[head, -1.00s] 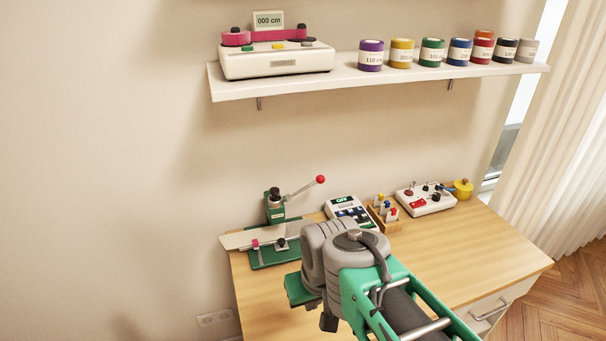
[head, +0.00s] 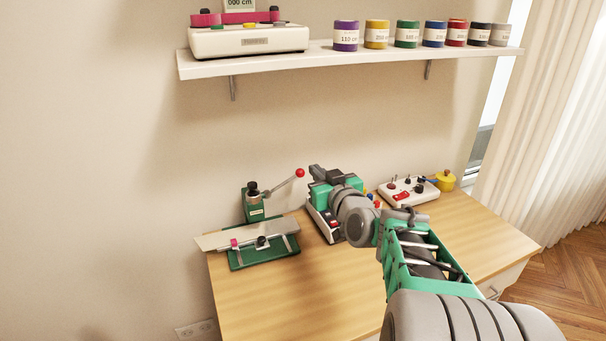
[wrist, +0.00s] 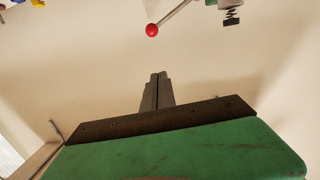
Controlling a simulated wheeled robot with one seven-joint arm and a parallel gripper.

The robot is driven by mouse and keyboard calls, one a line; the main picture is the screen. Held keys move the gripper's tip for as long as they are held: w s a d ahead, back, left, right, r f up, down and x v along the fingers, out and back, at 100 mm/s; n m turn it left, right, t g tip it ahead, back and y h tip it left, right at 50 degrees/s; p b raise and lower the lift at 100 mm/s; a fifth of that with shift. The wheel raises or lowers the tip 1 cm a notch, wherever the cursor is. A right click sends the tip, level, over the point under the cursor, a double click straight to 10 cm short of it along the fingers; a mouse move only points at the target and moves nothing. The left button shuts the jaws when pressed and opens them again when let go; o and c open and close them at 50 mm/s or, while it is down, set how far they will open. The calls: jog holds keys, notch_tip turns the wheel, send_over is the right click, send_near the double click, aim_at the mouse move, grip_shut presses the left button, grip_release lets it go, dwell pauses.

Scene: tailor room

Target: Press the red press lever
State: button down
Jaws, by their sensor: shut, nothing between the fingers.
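The press (head: 255,206) is a green post with a black top on a green base, standing at the table's back left. Its lever (head: 284,185) is a metal rod slanting up to the right, ending in a red ball (head: 300,173). In the wrist view the red ball (wrist: 152,30) is at the top, just beyond and apart from my fingers. My gripper (head: 314,169) is shut and empty, close to the right of the ball and at about its height in the head view. In the wrist view its fingertips (wrist: 158,75) are together.
A grey plate (head: 222,237) lies across the press's green base. A keypad device (head: 322,222) is partly hidden under my gripper. A white control box (head: 409,190) and a yellow pot (head: 445,180) stand right. A shelf (head: 330,57) hangs above. The table's front is clear.

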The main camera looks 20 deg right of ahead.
jog(key=shift+w, duration=0.1)
jog(key=p, duration=0.2)
send_over(285, 182)
jog(key=s+d, duration=0.4)
jog(key=f, duration=0.2)
jog(key=w+f, duration=0.1)
jog(key=f, duration=0.2)
jog(key=shift+w+d, duration=0.15)
jog(key=shift+d, duration=0.05)
notch_tip(285, 182, down, 6)
jog(key=d+m+b, duration=0.2)
jog(key=m+b, duration=0.1)
jog(key=b, duration=0.5)
jog(key=shift+d+r+m+b, duration=0.15)
jog(key=shift+d+m+b, duration=0.1)
jog(key=shift+m+b, duration=0.15)
